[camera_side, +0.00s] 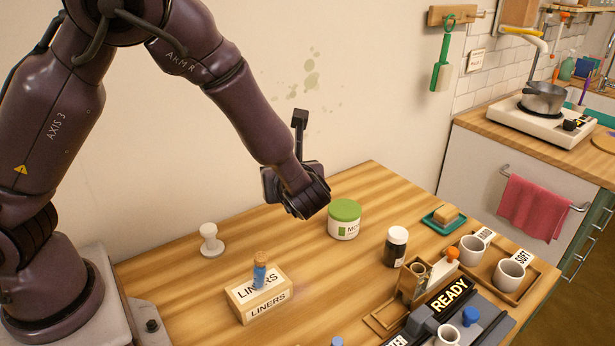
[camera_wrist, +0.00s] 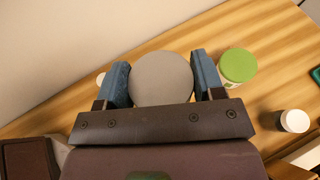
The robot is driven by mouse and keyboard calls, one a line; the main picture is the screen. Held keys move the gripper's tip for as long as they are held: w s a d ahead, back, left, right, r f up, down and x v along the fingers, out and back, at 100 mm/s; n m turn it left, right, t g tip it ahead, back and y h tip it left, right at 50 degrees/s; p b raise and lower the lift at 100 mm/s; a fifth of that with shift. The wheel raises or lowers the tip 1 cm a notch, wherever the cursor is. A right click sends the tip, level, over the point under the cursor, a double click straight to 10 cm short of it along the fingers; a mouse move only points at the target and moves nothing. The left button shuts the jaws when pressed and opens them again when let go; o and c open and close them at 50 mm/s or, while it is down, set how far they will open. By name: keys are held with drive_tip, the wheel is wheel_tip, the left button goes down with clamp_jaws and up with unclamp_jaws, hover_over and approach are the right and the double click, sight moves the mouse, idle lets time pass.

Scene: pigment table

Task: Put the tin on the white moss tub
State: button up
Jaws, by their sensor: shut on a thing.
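My gripper (camera_wrist: 160,85) is shut on the tin (camera_wrist: 162,78), a round grey disc seen from above between the two blue fingers in the wrist view. In the side view my wrist hangs over the back of the table, and it hides the fingers and the tin. The moss tub (camera_side: 344,220) is white with a green lid and a partly hidden green label, and stands upright on the table. In the wrist view the tub (camera_wrist: 238,67) is just right of the right finger, apart from the tin. Nothing is on its lid.
A dark jar with a white lid (camera_side: 396,246) stands right of the tub. A LINERS box (camera_side: 258,293) with a blue corked vial (camera_side: 259,272) and a white knobbed piece (camera_side: 211,240) are to the left. A READY rack (camera_side: 450,296) and cups crowd the front right.

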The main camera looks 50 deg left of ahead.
sight(344, 208)
drive_tip(key=shift+r, duration=0.25)
drive_tip(key=w+f, duration=0.1)
drive_tip(key=w, duration=0.2)
drive_tip(key=w+f, duration=0.1)
drive_tip(key=w, duration=0.2)
drive_tip(key=w+f, duration=0.1)
drive_tip(key=w, duration=0.3)
drive_tip(key=shift+a+f, duration=0.25)
drive_tip(key=shift+a, duration=0.05)
drive_tip(key=w+f, duration=0.5)
drive_tip(key=shift+a+f, duration=0.1)
drive_tip(key=shift+a, duration=0.05)
drive_tip(key=shift+w+f, duration=0.3)
drive_tip(key=shift+f, duration=0.1)
drive_tip(key=shift+w+f, duration=0.1)
drive_tip(key=shift+f, duration=1.5)
drive_tip(key=shift+f, duration=0.2)
drive_tip(key=o, duration=1)
